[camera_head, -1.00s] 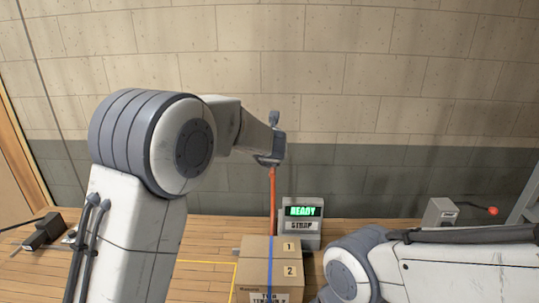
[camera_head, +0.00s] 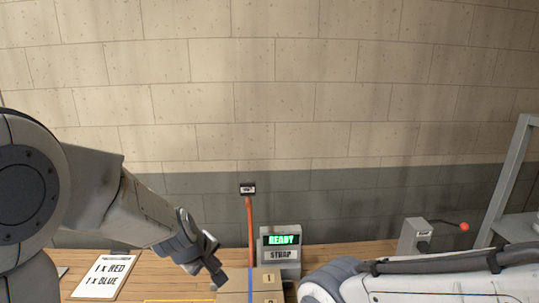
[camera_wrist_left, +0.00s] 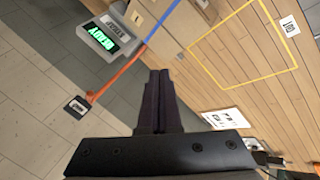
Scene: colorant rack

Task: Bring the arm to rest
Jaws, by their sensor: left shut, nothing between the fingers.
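My left gripper (camera_head: 218,272) comes in from the left in the head view, pointing down beside the cardboard box (camera_head: 262,284). In the left wrist view its fingers (camera_wrist_left: 158,85) are together with nothing between them. My right arm shows at the lower right of the head view, but its gripper is out of view. The box stands at the bottom of the head view, mostly cut off, with a blue strap on it.
A grey device (camera_head: 281,245) reading READY and STRAP stands behind the box. An orange post (camera_head: 250,230) with a dark head rises beside it. A sign (camera_head: 107,277) reads 1 x RED, 1 x BLUE. A red-knobbed lever box (camera_head: 412,236) is at right. A yellow outline (camera_wrist_left: 217,85) marks bare tabletop.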

